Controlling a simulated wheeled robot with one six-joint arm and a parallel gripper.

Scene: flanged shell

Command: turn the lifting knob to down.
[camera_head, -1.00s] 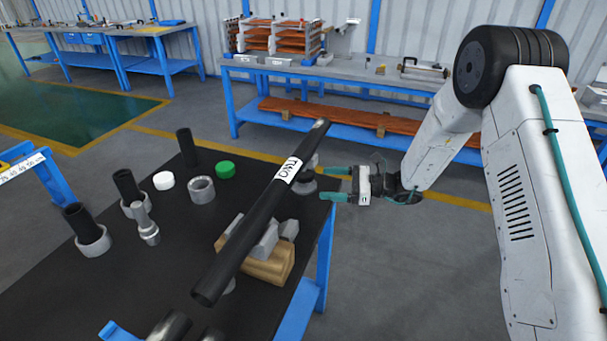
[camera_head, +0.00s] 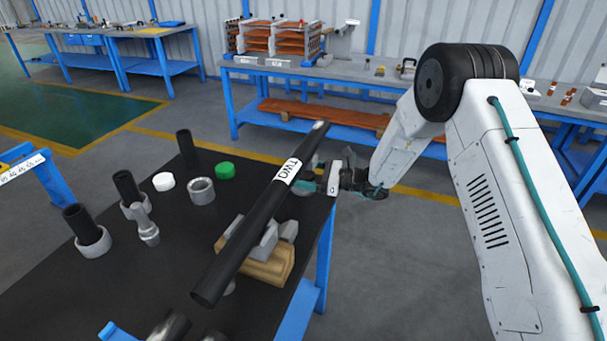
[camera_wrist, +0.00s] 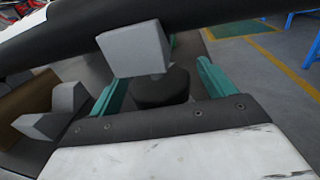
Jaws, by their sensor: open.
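The dark round part between my fingers in the wrist view (camera_wrist: 162,88) looks like the lifting knob, below a grey block (camera_wrist: 135,48). My gripper (camera_wrist: 158,82) is open, with one teal finger on each side of the knob. I cannot tell whether the fingers touch it. In the head view my gripper (camera_head: 311,187) is at the table's right edge, beside a long black tube (camera_head: 245,227) with a white label. The tube and gripper mostly hide the knob there. The tube lies tilted over grey V-shaped blocks on a wooden base (camera_head: 262,270).
The black tabletop (camera_head: 100,285) holds several short tubes and rings, a white cap (camera_head: 163,181), a green cap (camera_head: 225,171) and a metal fitting (camera_head: 147,227). The tube passes close above my fingers. The floor right of the table is clear.

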